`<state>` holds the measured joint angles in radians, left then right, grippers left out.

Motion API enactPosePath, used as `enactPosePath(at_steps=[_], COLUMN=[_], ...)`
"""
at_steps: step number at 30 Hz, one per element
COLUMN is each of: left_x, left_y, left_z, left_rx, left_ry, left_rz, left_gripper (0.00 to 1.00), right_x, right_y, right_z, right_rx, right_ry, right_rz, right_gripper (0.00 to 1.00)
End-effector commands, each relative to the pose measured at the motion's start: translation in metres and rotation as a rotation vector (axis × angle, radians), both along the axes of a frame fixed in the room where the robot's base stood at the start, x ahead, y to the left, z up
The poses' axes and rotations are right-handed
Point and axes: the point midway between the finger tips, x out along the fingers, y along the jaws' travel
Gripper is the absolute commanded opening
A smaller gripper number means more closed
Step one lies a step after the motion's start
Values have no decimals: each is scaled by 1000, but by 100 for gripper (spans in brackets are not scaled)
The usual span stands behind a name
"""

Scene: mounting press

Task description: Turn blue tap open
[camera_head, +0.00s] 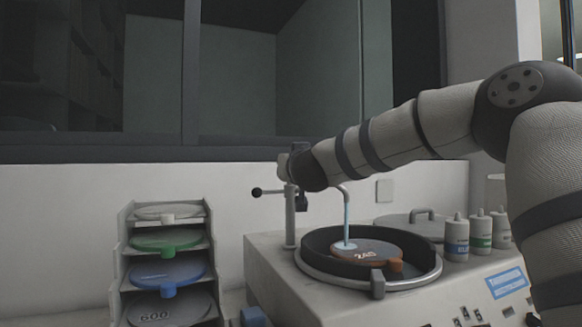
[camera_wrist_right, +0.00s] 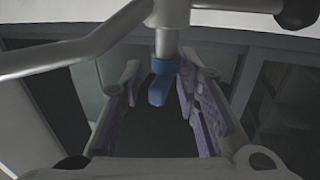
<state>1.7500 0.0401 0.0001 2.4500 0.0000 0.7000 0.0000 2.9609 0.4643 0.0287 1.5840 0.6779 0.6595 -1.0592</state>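The blue tap (camera_wrist_right: 158,88) shows in the right wrist view as a small blue handle on a grey metal post. My right gripper (camera_wrist_right: 158,74) is open, with one finger on each side of the blue tap; I cannot tell whether either touches it. In the head view my right arm reaches in from the right, and its end hides the blue tap at the top of the metal post (camera_head: 290,220). A pale blue stream (camera_head: 347,222) runs from the curved spout down onto an orange-brown disc (camera_head: 377,252). My left gripper is not in view.
The disc lies in a black round bowl (camera_head: 318,262) on a grey machine. A black-ended lever (camera_head: 257,192) sticks out left of the post. Several bottles (camera_head: 456,237) stand at the right. A rack (camera_head: 122,262) of coloured discs stands at the left.

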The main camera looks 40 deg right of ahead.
Motion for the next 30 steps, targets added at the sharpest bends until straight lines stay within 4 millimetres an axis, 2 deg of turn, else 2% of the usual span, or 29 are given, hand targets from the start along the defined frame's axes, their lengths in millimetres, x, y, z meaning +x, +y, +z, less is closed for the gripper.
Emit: enactPosePath(at_steps=[5, 11, 15, 21, 30], left_x=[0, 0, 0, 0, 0], left_y=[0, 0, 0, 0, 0], left_z=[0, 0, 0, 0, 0], left_rx=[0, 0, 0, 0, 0], left_ry=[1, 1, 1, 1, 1], left_rz=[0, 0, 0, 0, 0], left_gripper=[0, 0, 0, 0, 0], right_x=[1, 2, -1, 0, 0], right_y=[1, 1, 0, -1, -1], right_z=[0, 19, 59, 93, 100], right_rx=[1, 12, 0, 0, 1], right_ry=[2, -4, -6, -1, 1], right_rz=[4, 5, -1, -2, 1], right_gripper=[29, 29, 29, 29, 29])
